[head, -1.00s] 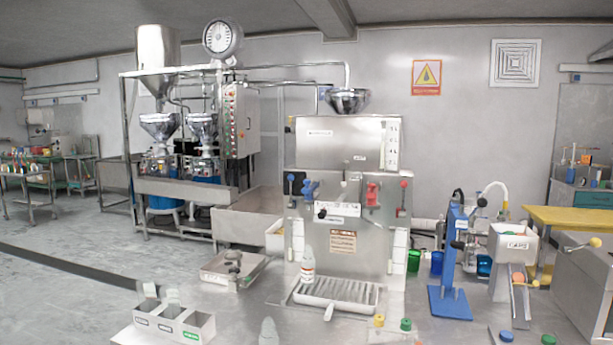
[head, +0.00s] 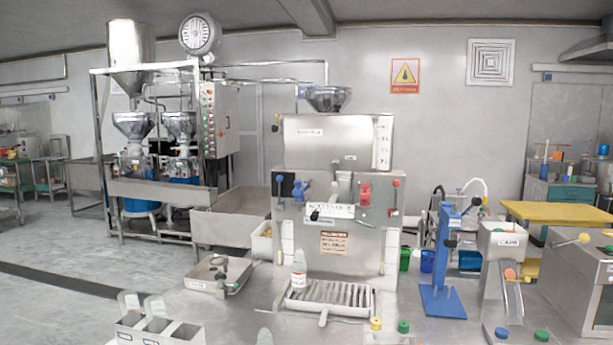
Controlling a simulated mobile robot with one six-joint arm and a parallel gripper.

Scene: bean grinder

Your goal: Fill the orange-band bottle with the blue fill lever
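A white bottle with an orange-red band (head: 299,268) stands upright at the left back edge of the slotted drip tray (head: 325,312), in front of the steel filling machine (head: 338,145). Blue valve handles (head: 300,190) are on the left of the machine's front. Red valve handles (head: 365,194) are on the right. A thin lever with a blue knob (head: 279,179) is at the far left of the front, and one with a red knob (head: 396,183) at the far right. The bottle's contents cannot be made out. My gripper is not in view.
An open bin rack (head: 160,330) is at the front left. A blue press stand (head: 441,270) and a cap dispenser (head: 502,250) stand right. Yellow and green caps (head: 403,327) lie front right.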

